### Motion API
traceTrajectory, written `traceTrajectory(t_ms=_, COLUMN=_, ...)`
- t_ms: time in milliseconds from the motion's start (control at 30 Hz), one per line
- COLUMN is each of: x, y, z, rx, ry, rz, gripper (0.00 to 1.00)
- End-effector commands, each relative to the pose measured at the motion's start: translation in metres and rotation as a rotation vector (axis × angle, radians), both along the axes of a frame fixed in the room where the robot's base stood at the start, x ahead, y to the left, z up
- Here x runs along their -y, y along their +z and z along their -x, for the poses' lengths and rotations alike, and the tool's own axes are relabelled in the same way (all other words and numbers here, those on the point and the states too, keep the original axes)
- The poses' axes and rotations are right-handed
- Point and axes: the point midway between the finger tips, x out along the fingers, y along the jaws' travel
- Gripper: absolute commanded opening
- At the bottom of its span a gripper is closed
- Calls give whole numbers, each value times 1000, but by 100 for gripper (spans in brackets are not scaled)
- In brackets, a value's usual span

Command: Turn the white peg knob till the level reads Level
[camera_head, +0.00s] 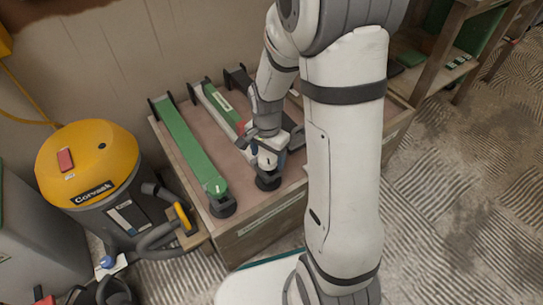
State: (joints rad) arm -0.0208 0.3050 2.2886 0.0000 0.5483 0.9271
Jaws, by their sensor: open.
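A wooden bench (258,228) with a pinkish top carries several long bars side by side. The left bar (185,145) is green and ends at the front in a dark round base (222,207) with a small pale top. The middle bar (219,104) shows white, green and red parts and ends near another dark round base (268,181). My gripper (267,165) is open and points down right over this middle base. A whitish part shows between or just under the fingers; I cannot tell whether it is the white peg knob. No level reading is legible.
A yellow and black vacuum (90,165) with a grey hose stands left of the bench, close to its front corner. A wooden shelf (440,50) stands at the back right. Patterned floor is clear at right. My arm hides the bench's right part.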

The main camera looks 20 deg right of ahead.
Motion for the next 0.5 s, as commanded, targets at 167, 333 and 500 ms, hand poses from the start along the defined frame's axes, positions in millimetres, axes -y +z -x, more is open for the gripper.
traceTrajectory(t_ms=167, x=0, y=0, z=0, rx=0, ry=1, rz=0, gripper=71)
traceTrajectory(t_ms=333, x=0, y=0, z=0, rx=0, ry=1, rz=0, gripper=62)
traceTrajectory(t_ms=500, x=-1, y=0, z=0, rx=0, ry=2, rz=0, gripper=48)
